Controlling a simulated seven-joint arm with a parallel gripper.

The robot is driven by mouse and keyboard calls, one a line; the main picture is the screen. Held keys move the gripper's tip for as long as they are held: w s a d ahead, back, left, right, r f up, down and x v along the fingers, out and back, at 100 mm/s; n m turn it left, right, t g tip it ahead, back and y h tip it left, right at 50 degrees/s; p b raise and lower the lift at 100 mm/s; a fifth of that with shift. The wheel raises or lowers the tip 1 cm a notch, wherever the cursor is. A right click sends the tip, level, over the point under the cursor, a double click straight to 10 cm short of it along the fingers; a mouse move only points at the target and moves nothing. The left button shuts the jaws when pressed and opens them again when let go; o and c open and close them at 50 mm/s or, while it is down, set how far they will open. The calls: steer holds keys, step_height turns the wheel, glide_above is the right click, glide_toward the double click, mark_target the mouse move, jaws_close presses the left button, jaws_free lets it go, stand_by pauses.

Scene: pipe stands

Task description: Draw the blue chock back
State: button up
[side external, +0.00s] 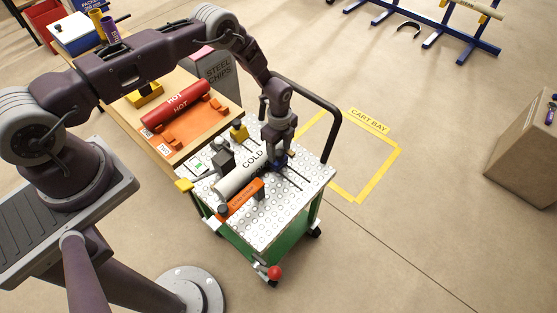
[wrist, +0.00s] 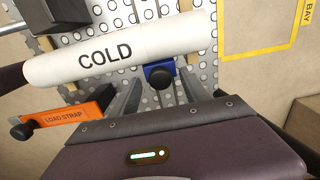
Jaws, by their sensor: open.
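The blue chock (wrist: 158,66) sits against the lower edge of the white pipe marked COLD (wrist: 115,50) in the wrist view. It has a black knob on top. In the side view, the small blue chock (side external: 281,164) shows partly under my gripper (side external: 279,152), at the right end of the COLD pipe (side external: 243,176). In the wrist view my gripper (wrist: 158,92) is open, with one finger on each side of the chock. I cannot tell whether the fingers touch it.
The pipe lies on a green cart with a studded metal top (side external: 265,225). An orange load strap piece (side external: 241,200) lies beside the pipe. A dark cart handle (side external: 325,110) rises behind my gripper. A red HOT pipe (side external: 176,104) lies on the wooden bench. The yellow-marked cart bay (side external: 372,165) is empty.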

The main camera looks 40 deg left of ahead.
steer(key=c, duration=0.8)
steer(key=shift+d, duration=2.95)
steer(key=shift+d, duration=1.95)
steer(key=o, duration=0.8)
steer(key=shift+d, duration=0.1)
step_height(320, 180, up, 7)
